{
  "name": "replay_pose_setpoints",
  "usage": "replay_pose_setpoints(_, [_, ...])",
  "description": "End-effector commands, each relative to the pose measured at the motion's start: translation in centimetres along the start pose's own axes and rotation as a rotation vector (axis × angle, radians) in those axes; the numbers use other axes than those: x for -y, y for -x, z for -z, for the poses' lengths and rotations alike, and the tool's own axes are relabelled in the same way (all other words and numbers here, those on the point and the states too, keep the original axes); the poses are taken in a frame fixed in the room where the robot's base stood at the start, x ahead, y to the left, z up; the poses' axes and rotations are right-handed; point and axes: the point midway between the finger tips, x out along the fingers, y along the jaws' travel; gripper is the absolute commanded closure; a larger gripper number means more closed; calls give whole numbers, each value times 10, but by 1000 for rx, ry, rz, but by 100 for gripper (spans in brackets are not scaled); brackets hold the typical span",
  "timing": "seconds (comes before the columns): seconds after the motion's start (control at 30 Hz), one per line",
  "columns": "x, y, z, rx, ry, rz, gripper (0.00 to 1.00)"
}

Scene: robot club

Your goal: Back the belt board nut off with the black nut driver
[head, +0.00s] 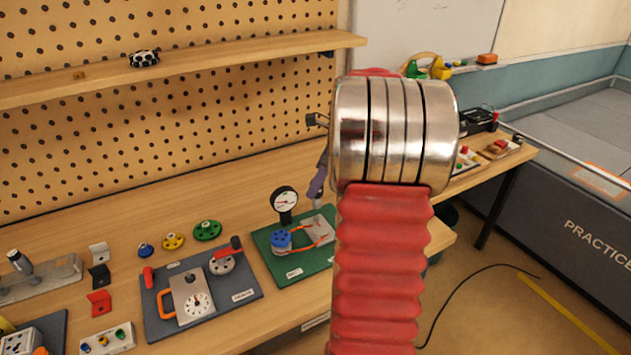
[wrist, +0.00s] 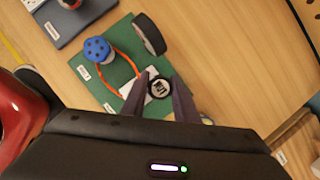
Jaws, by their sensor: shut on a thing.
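In the wrist view my gripper (wrist: 163,86) is shut on the black nut driver (wrist: 159,88). I look down on the driver's round end, a black ring with a pale mark in the middle. The driver stands over the right part of the green belt board (wrist: 92,62), beside a pale plate. The board carries a blue knob (wrist: 97,49) and an orange belt (wrist: 127,58). The nut and the driver's lower end are hidden, so I cannot tell whether they touch. In the head view my gripper (head: 318,186) is partly hidden by my red arm, above the green board (head: 290,262).
A dial gauge (head: 285,200) stands at the back of the green board, close to my gripper. A dark board (head: 240,290) with a dial and red lever lies to the left. Coloured knobs (head: 173,241) stand behind it. A shelf (head: 180,65) runs above.

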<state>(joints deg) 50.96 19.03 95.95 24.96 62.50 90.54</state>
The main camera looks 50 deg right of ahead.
Motion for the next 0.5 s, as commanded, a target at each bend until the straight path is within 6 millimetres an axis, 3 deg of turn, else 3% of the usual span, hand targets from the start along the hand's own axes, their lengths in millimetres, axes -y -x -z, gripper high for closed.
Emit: replay_pose_setpoints(0.5, [-1,-30,12,0,0,-2,93])
